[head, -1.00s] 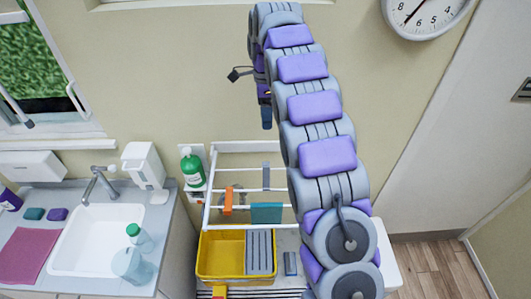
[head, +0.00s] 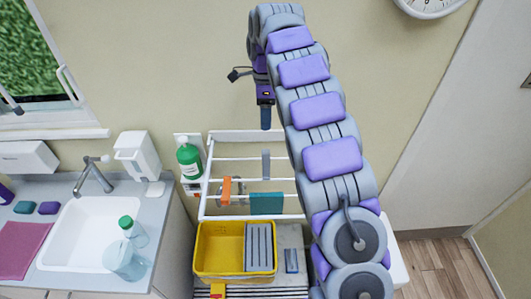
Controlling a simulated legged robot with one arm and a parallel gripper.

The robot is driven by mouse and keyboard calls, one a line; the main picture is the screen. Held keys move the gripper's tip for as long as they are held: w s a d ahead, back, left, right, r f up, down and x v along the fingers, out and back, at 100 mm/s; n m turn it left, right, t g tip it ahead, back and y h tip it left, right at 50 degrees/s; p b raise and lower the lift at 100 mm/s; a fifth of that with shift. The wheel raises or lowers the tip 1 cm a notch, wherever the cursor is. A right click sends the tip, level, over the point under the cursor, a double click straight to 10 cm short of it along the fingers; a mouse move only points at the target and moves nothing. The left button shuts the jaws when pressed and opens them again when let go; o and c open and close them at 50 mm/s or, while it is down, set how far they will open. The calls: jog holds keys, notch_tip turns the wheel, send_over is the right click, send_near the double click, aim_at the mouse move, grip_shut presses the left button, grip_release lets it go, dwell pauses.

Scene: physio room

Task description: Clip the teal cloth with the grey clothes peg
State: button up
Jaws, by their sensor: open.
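The teal cloth (head: 266,203) hangs over a lower bar of the white drying rack (head: 222,134) on the wall. A small blue-grey object (head: 291,261), which looks like the grey clothes peg, lies on the light surface right of the yellow tub. My gripper (head: 265,118) points down in front of the wall, near the rack's top bar in the picture and above the cloth. It is open and appears empty; its fingers overlap from this angle, so the gap between them is hidden.
A yellow tub (head: 206,248) with a grey ribbed panel (head: 259,247) stands below the rack. An orange item (head: 226,190) and a grey strip (head: 266,165) are on the rack. The sink counter (head: 155,218), with a clear bottle (head: 133,230), is left. My arm covers the rack's right side.

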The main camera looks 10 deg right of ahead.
aim_at(266, 150)
jog(key=shift+s+a+f+b, duration=0.15)
jog(key=shift+s+f, duration=0.15)
jog(key=shift+f, duration=1.45)
jog(key=shift+s+f+b, duration=0.15)
jog(key=shift+s+f, duration=0.2)
jog(key=shift+f, duration=1.45)
jog(key=shift+s+a+f+b, duration=0.15)
jog(key=shift+s+f, duration=0.15)
jog(key=shift+f, duration=1.45)
